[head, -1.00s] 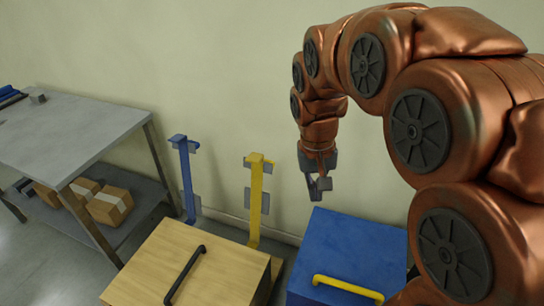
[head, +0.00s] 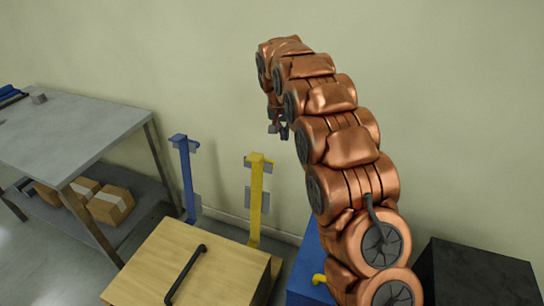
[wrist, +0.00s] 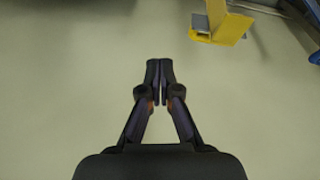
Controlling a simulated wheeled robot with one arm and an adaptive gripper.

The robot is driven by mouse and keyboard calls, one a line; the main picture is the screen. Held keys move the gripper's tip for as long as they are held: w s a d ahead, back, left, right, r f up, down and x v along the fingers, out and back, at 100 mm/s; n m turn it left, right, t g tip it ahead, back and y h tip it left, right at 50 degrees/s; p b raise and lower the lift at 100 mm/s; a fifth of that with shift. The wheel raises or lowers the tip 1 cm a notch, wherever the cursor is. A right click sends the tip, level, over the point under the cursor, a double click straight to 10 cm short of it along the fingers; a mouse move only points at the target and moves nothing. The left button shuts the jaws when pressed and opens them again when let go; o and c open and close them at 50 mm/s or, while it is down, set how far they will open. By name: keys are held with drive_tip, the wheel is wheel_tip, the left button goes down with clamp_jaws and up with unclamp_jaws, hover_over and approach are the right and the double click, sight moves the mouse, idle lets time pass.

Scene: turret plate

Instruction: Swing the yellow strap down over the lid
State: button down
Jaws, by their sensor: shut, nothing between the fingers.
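The yellow strap (head: 256,200) stands upright behind the boxes, with a grey pad near its top and a short peg on its side. Part of it shows at the top of the wrist view (wrist: 228,30). A wooden box lid (head: 225,258) with a black bar handle (head: 184,275) lies in front of the strap, to its left. My gripper (head: 279,133) is shut and empty, in the air above and to the right of the strap's top. In the wrist view its fingertips (wrist: 160,64) are together, apart from the strap.
A blue strap (head: 185,180) stands upright left of the yellow one. A blue box (head: 307,265) with a yellow handle is partly hidden by my arm. A black box (head: 475,275) is at right. A grey workbench (head: 75,125) with cartons below stands at left. The wall is behind.

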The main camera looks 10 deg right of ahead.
drive_tip(key=w+d+f+m+t+p, duration=0.1)
drive_tip(key=w+f+m+p, duration=0.1)
drive_tip(key=w+f, duration=1.4)
drive_tip(key=shift+f+t+p, duration=0.3)
drive_tip(key=shift+f+p, duration=0.6)
drive_tip(key=shift+f, duration=0.9)
drive_tip(key=shift+f+b, duration=0.25)
drive_tip(key=shift+b, duration=0.6)
drive_tip(key=shift+a+b, duration=0.1)
drive_tip(key=shift+b, duration=0.25)
drive_tip(key=shift+s+a+b, duration=0.1)
drive_tip(key=shift+a+b, duration=0.05)
drive_tip(key=shift+b, duration=0.6)
drive_tip(key=shift+s+a+r+b, duration=0.1)
drive_tip(key=shift+s+a+b, duration=0.25)
drive_tip(key=shift+s+b, duration=0.45)
drive_tip(key=shift+s+a+r+b, duration=0.1)
drive_tip(key=shift+s+a+b, duration=0.35)
drive_tip(key=shift+b, duration=0.55)
